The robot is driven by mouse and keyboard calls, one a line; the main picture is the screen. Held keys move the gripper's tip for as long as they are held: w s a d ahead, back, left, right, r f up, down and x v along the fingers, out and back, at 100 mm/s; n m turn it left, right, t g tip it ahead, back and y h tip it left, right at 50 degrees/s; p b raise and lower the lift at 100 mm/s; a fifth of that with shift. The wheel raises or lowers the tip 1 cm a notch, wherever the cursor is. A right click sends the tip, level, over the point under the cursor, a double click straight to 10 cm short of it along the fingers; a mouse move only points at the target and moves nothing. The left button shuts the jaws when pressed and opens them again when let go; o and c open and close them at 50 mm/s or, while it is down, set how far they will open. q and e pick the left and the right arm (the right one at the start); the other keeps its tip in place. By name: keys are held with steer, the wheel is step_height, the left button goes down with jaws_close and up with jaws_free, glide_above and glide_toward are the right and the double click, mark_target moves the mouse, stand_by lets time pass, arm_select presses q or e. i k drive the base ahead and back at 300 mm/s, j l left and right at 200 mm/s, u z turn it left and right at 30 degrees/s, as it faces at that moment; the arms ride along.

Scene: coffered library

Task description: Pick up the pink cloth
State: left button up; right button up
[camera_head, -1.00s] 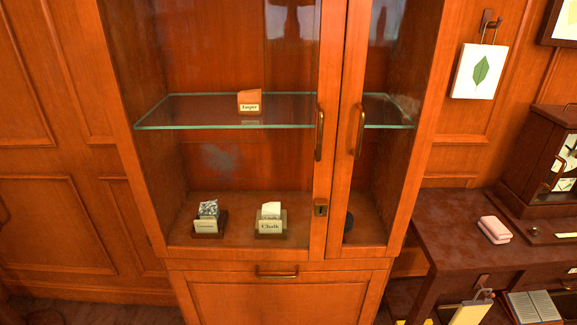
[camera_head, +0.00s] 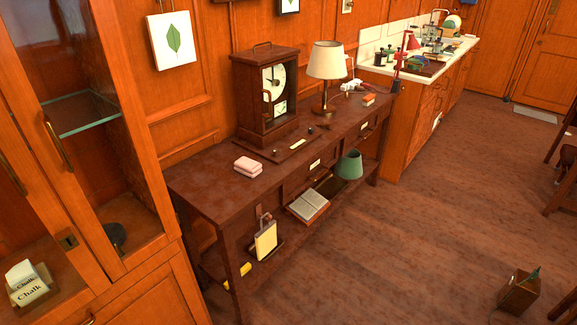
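The pink cloth (camera_head: 248,166) lies folded in a small stack on the near left part of the dark wooden side table (camera_head: 205,193). It sits in front of a wooden clock. Nothing covers it. Neither of my grippers shows in the head view.
The wooden clock (camera_head: 266,95) and a lamp (camera_head: 327,62) stand on the table. A glass-door cabinet (camera_head: 150,258) rises at the left, close to the table's end. An open book (camera_head: 308,205) and a green shade (camera_head: 350,165) are below the tabletop. The floor (camera_head: 400,240) in front is mostly clear.

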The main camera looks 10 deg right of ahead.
mark_target(244, 165)
steer(key=i+l+u, duration=0.15)
steer(key=i+l, duration=0.15)
steer(key=i+l+u, duration=0.15)
steer(key=l, duration=0.35)
steer(key=i+l+u, duration=0.15)
steer(key=i+l, duration=0.2)
steer(key=l, duration=0.1)
